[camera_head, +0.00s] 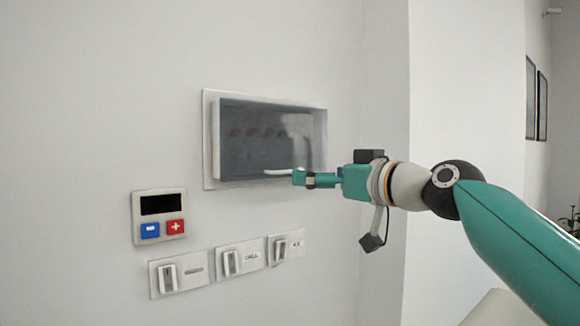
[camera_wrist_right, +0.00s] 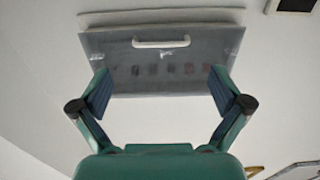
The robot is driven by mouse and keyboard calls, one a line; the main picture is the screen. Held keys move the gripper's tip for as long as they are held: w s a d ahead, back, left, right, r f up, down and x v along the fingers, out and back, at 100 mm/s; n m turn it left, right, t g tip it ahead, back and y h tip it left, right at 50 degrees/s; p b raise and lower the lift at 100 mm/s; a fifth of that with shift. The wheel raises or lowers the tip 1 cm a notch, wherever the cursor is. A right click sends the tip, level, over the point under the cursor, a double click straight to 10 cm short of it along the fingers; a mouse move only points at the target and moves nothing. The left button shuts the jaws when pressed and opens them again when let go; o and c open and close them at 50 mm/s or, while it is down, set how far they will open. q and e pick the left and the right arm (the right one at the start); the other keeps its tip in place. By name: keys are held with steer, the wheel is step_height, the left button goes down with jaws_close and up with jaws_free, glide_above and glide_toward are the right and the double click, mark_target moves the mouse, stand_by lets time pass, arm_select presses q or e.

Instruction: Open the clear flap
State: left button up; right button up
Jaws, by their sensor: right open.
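The clear flap (camera_head: 240,155) is a grey see-through panel on the front of a white-framed wall box. It appears closed, and several reddish shapes show faintly behind it. It also shows in the right wrist view (camera_wrist_right: 205,48). Its white bar handle (camera_head: 277,172) runs along the lower edge and shows near the top of the wrist view (camera_wrist_right: 160,43). My right gripper (camera_head: 299,178) is by the right end of the handle in the head view. In the wrist view my right gripper (camera_wrist_right: 159,80) is open, with nothing between its fingers. My left gripper is out of view.
A wall panel (camera_head: 160,215) with a dark display, a blue button and a red button is below left of the box. Several white switches (camera_head: 240,258) are in a row beneath. A wall corner stands right of the box. The wall around is otherwise bare.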

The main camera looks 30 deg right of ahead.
mark_target(286, 141)
steer(key=w+p, duration=0.1)
steer(key=w, duration=0.5)
steer(key=w+p, duration=0.1)
steer(key=w, duration=0.1)
steer(key=shift+w+a+p, duration=0.3)
steer(key=shift+w+a, duration=0.05)
steer(key=shift+w, duration=0.05)
